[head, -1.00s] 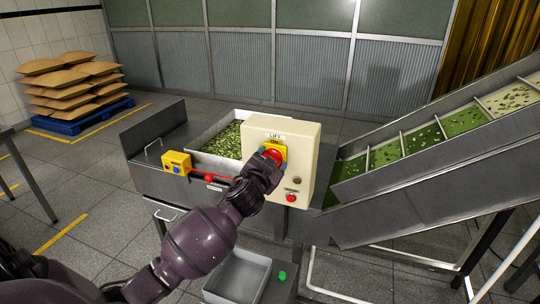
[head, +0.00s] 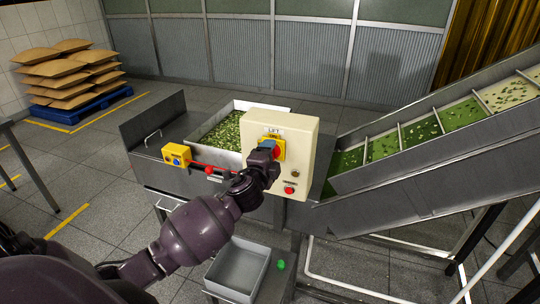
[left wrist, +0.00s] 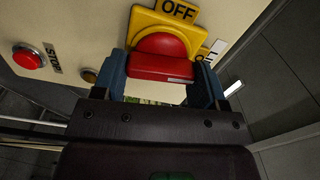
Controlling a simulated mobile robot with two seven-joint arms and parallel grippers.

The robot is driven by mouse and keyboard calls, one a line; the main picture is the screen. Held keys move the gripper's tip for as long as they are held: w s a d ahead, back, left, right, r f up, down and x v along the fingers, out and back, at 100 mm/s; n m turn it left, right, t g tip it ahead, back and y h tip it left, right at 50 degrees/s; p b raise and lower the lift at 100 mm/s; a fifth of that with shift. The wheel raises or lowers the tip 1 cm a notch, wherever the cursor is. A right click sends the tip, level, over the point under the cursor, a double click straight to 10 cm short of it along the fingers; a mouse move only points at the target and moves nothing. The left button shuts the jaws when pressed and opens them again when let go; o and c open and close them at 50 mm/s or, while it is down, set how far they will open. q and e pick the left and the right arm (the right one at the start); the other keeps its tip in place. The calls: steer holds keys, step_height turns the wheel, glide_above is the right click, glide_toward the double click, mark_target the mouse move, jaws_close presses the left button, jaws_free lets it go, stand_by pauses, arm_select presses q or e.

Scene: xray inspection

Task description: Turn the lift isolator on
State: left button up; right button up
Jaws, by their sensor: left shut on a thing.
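The lift isolator is a red rotary handle (left wrist: 160,66) on a yellow plate (left wrist: 147,22), fixed to a cream control box (head: 299,142). In the left wrist view an OFF label (left wrist: 178,10) is at the plate's top edge, and another label at the right is partly hidden. My left gripper (head: 270,149) is at the isolator, its blue fingers on both sides of the red handle. It is shut on the handle and hides most of it in the head view. My right gripper is not in view.
A red stop button (head: 289,188) is low on the box. A sloping conveyor (head: 430,165) is at the right. A grey bin (head: 238,269) stands below, beside a green button (head: 281,264).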

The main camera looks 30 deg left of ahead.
arm_select(q)
steer(key=shift+f+m, duration=0.1)
steer(key=shift+m, duration=0.9)
steer(key=o, duration=0.9)
steer(key=shift+o, duration=0.2)
steer(key=b+v, duration=0.1)
steer(key=v, duration=1)
steer(key=shift+w+a, duration=0.1)
